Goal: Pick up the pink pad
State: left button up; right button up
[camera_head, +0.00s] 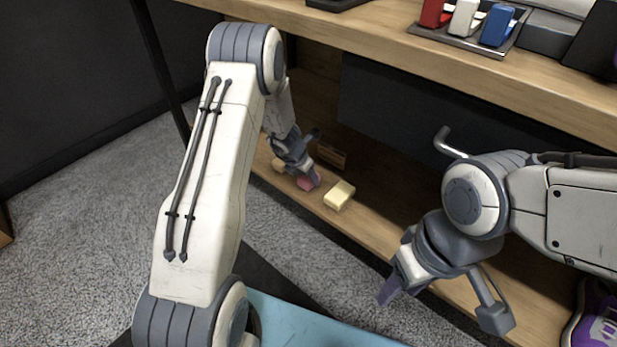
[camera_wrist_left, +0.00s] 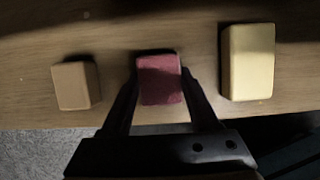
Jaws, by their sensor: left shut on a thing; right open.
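The pink pad (camera_wrist_left: 160,80) sits at the lower wooden shelf between the two fingers of my left gripper (camera_wrist_left: 160,92), which is shut on it. In the head view the pink pad (camera_head: 307,183) shows partly, below the left gripper (camera_head: 305,176). I cannot tell whether the pad is still touching the shelf. My right gripper (camera_head: 402,290) is open and empty, in front of the shelf at the right.
On the lower shelf (camera_head: 375,228), a tan block (camera_head: 279,165) lies left of the pink pad and a yellow block (camera_head: 339,195) lies right of it. A wooden brush-like item (camera_head: 331,156) is behind. A purple sneaker (camera_head: 600,318) is at the far right.

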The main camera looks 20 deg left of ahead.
pick_arm(q)
jog(key=shift+r+p, duration=1.45)
jog(key=shift+r, duration=0.25)
jog(key=s+a+b, duration=0.3)
jog(key=s+b, duration=0.1)
jog(key=s, duration=0.4)
jog(key=s+a+b, duration=0.3)
jog(key=s+b, duration=0.1)
jog(key=s, duration=0.5)
